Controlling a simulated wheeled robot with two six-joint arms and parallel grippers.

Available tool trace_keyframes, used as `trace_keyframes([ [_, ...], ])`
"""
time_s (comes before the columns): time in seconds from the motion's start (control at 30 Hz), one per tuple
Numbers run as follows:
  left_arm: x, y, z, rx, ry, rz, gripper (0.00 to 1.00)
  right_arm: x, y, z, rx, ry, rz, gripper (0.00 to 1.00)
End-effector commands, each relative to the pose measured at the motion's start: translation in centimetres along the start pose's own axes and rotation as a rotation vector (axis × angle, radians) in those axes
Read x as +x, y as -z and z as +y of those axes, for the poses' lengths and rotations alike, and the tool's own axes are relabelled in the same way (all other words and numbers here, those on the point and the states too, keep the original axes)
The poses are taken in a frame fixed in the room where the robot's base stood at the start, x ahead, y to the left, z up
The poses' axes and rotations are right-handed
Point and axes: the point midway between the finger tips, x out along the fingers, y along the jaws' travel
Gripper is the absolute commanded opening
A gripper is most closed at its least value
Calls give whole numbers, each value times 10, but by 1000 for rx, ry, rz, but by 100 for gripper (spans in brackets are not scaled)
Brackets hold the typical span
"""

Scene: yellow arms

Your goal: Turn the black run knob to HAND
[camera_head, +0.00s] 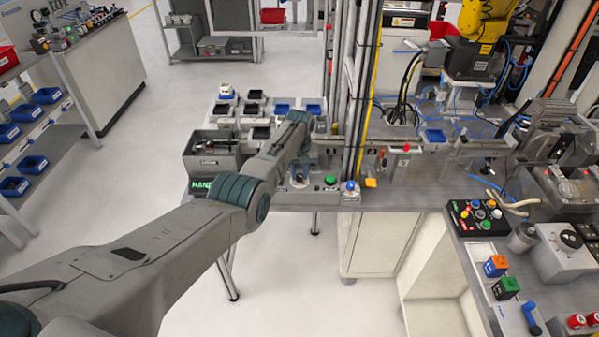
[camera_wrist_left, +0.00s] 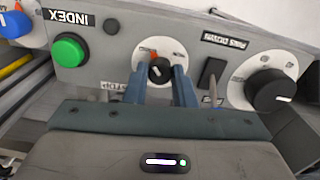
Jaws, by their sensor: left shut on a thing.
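A small black knob (camera_wrist_left: 160,71) sits on a round pale label plate (camera_wrist_left: 143,54) on the grey control panel (camera_wrist_left: 112,78) in the left wrist view. The plate's lettering appears upside down and is too small to read surely; an orange mark shows at its upper left. My left gripper (camera_wrist_left: 160,76) has its two blue-grey fingers on either side of this knob and is shut on it. The knob's exact pointing is hard to tell. In the head view, my left gripper (camera_head: 299,172) reaches down to the panel and largely hides the knob. My right gripper is out of view.
A green button (camera_wrist_left: 69,50) and a blue button (camera_wrist_left: 14,22) lie left of the knob in the wrist view. A grey bin (camera_head: 204,160) stands left of my gripper in the head view.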

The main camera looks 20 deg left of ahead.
Motion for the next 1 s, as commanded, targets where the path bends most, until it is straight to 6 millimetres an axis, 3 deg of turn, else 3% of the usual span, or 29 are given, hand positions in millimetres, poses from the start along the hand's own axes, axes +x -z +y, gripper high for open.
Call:
trace_keyframes([
  [0.77, -2, 2, 0, -106, -1, 4, 0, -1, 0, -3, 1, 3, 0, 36],
  [0.8, -2, 2, 0, -105, -1, 4, 27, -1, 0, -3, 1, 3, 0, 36],
  [0.9, -2, 1, 0, -105, -1, 4, 45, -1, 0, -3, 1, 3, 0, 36],
  [1.0, -1, 1, 0, -105, -1, 3, 45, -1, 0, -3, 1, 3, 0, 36],
])
